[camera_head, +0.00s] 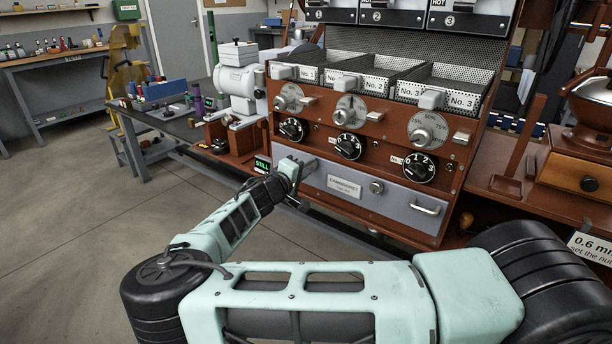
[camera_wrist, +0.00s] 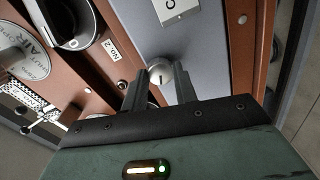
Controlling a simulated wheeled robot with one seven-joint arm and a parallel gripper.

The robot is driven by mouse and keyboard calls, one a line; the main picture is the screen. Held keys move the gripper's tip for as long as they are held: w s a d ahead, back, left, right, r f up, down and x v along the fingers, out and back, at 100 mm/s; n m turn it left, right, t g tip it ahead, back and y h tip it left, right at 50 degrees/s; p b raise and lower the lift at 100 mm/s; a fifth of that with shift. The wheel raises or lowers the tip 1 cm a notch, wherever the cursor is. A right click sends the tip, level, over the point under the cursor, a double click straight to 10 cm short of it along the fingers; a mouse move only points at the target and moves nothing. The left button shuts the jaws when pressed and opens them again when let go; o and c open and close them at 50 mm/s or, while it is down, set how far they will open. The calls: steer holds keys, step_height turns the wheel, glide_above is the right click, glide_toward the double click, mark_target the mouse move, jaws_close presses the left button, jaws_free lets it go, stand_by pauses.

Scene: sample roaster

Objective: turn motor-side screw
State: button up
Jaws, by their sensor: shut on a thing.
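The grey panel (camera_head: 405,199) with a nameplate (camera_head: 345,187) is on the lower front of the roaster. A silver slotted screw (camera_wrist: 159,70) on this panel shows in the wrist view. My gripper (camera_wrist: 161,84) has one finger on each side of the screw head and is shut on it. In the head view my gripper (camera_head: 302,167) is at the panel's left end and hides this screw. A second round screw (camera_head: 376,187) sits right of the nameplate, with nothing touching it.
Black knobs (camera_head: 347,146) and metal dials (camera_head: 428,131) stand out above the panel. A handle (camera_head: 427,208) is at its right end. A workbench (camera_head: 178,128) is at the left. The floor (camera_head: 95,215) at left is clear.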

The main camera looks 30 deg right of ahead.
steer(key=m+b, duration=0.3)
steer(key=shift+f+m, duration=0.3)
steer(key=shift+f, duration=0.05)
steer(key=m+b, duration=0.3)
steer(key=b, duration=0.1)
steer(key=shift+m+b, duration=0.3)
steer(key=m+b, duration=0.4)
steer(key=b, duration=0.1)
steer(key=shift+m+t+b, duration=0.3)
steer(key=shift+r+m+b, duration=0.1)
steer(key=shift+m+b, duration=0.8)
steer(key=shift+r, duration=0.1)
steer(key=o, duration=1)
steer(key=shift+c, duration=0.2)
steer(key=p+v, duration=0.1)
steer(key=v, duration=1.6)
steer(key=shift+a+p, duration=0.25)
steer(key=shift+p, duration=0.1)
